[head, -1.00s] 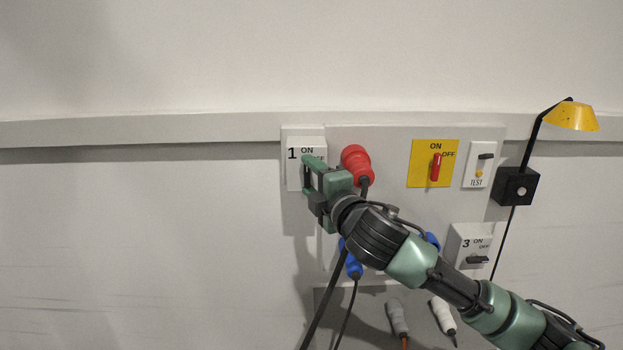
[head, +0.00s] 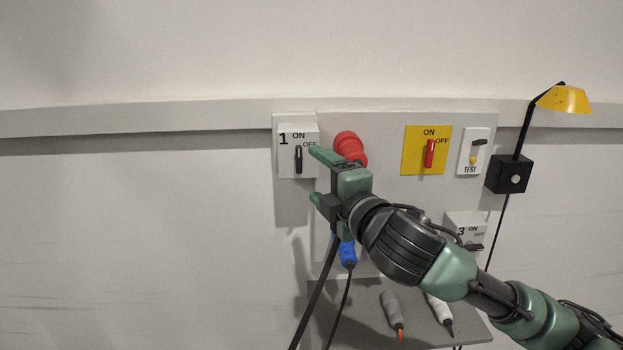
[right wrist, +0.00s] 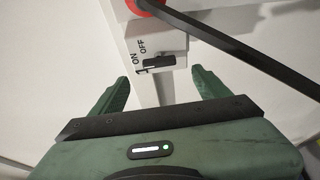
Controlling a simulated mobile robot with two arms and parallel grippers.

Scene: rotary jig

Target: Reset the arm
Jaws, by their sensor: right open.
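The switch box marked 1 (head: 285,166) is on the wall panel at the left. Its black handle (head: 298,160) stands upright, below the word ON, with OFF to its right. The box also shows in the right wrist view, with its black handle (right wrist: 160,62) beyond the fingers. My right gripper (head: 316,176) is open and empty, just right of box 1 and apart from the handle. Its spread fingers show in the right wrist view (right wrist: 160,88). My left gripper is in neither view.
A red plug (head: 350,146) with a cable sits close behind my right gripper. A yellow switch plate (head: 412,160), a test switch (head: 473,150), switch box 3 (head: 455,222) and a yellow lamp (head: 566,99) are rightward. A blue plug (head: 348,254) hangs below. The left wall is bare.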

